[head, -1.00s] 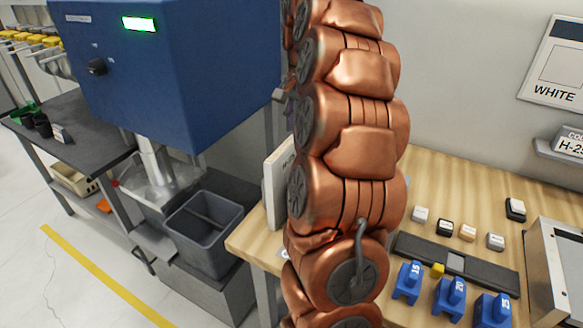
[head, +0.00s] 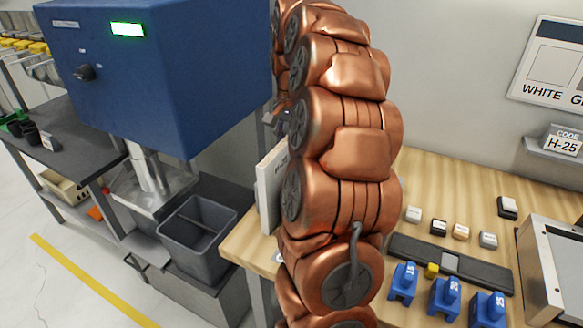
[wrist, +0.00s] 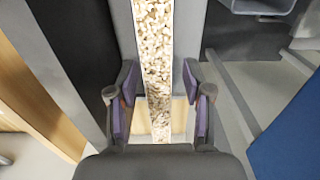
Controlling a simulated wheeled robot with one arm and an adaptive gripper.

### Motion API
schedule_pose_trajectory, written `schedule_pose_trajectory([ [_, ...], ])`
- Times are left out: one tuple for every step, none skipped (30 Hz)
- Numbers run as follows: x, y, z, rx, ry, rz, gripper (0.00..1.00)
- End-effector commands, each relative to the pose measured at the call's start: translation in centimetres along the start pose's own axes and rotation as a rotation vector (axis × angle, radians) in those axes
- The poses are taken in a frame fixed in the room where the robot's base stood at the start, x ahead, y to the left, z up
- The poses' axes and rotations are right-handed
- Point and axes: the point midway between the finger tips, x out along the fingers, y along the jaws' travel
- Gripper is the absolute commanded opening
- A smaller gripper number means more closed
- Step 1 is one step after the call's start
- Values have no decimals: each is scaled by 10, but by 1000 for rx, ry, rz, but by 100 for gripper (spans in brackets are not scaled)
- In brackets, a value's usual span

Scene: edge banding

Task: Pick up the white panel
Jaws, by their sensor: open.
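The white panel (head: 269,190) stands upright at the left end of the wooden table in the head view, partly hidden behind my arm. In the wrist view I look down on a long narrow edge of the panel (wrist: 158,50), with a speckled chipboard core and thin white borders. My gripper (wrist: 160,88) is open. Its two purple-padded fingers stand on either side of this edge, with a visible gap on each side. In the head view my gripper is mostly hidden behind my copper arm, just above the panel.
A blue machine (head: 160,75) stands left of the panel, with a grey bin (head: 197,235) below it. On the wooden table (head: 455,180) to the right are blue numbered blocks (head: 445,295), small buttons and a metal-framed unit (head: 552,270). A wall shelf holds an H-25 card (head: 563,143).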

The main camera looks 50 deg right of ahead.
Motion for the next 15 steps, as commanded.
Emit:
schedule_pose_trajectory([
  [3, 1, 0, 0, -3, 1, 50],
  [6, 1, 0, -1, -5, 3, 50],
  [10, 2, 0, -1, -7, 4, 50],
  [13, 2, 0, -1, -8, 4, 50],
  [16, 1, -1, -1, -6, 3, 50],
  [20, 1, -2, -1, -4, 2, 50],
  [24, 1, -2, -1, -4, 2, 50],
  [28, 2, -1, -2, -5, 4, 50],
  [33, 2, -1, -2, -6, 5, 50],
  [36, 2, -1, -2, -6, 4, 50],
  [38, 1, -1, -2, -5, 3, 50],
  [40, 1, -1, -2, -3, 2, 50],
  [41, 1, -2, -2, -3, 1, 50],
  [42, 1, -2, -1, -2, 1, 50],
  [42, 1, -2, -1, -1, 1, 50],
])
